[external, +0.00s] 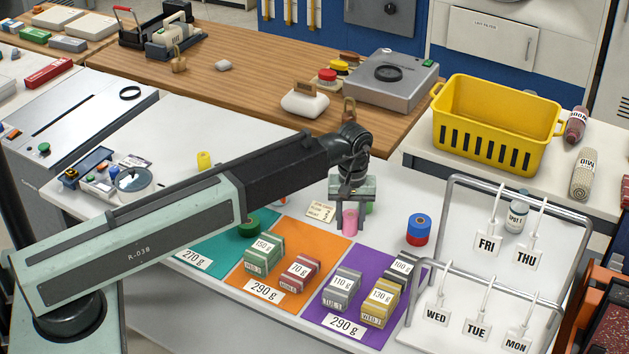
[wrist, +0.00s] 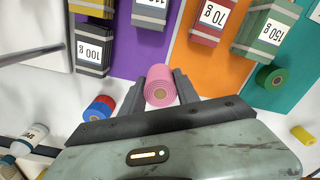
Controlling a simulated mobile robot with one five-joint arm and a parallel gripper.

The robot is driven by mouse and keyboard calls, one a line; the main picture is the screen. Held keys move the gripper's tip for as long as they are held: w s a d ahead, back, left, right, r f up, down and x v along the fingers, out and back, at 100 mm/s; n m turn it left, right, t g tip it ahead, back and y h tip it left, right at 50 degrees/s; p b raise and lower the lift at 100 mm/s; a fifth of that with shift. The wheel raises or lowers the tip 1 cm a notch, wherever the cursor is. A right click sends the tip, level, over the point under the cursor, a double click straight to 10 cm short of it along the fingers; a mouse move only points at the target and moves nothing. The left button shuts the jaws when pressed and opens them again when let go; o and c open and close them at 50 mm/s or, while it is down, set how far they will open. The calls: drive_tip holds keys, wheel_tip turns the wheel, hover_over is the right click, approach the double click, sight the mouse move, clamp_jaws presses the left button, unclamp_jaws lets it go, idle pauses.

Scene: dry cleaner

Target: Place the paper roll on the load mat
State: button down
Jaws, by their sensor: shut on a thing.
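My gripper (external: 351,205) is above the white table behind the orange and purple mats, pointing down. It is shut on a pink roll (external: 350,222) with a brown core, which also shows between the two fingers in the wrist view (wrist: 160,84). I cannot tell whether the roll touches the table. The teal mat (external: 222,262), labelled 270 g, lies at the left, with a green roll (external: 249,228) at its back edge. The orange mat (external: 322,244), labelled 290 g, carries a 150 g and a 70 g block. The purple mat (external: 372,258), labelled 290 g, carries blocks of 110 g, 130 g and 100 g.
A blue and red roll (external: 419,230) stands right of my gripper. A metal rack (external: 452,215) with day tags stands farther right. A small card (external: 321,211) lies just left of my gripper. A yellow basket (external: 490,130) is at the back right.

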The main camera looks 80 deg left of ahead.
drive_tip(key=d+f+b, duration=0.1)
drive_tip(key=f+b, duration=0.2)
drive_tip(key=w+d+f+b, duration=0.1)
drive_tip(key=f+b, duration=0.3)
drive_tip(key=d+f+b, duration=0.1)
drive_tip(key=f+b, duration=0.2)
drive_tip(key=shift+w+d+f, duration=0.1)
drive_tip(key=shift+w+f, duration=0.15)
drive_tip(key=shift+w, duration=0.1)
drive_tip(key=shift+r, duration=0.25)
drive_tip(key=shift+f, duration=0.1)
drive_tip(key=c, duration=1.3)
unclamp_jaws()
drive_tip(key=shift+f, duration=0.1)
drive_tip(key=o, duration=0.4)
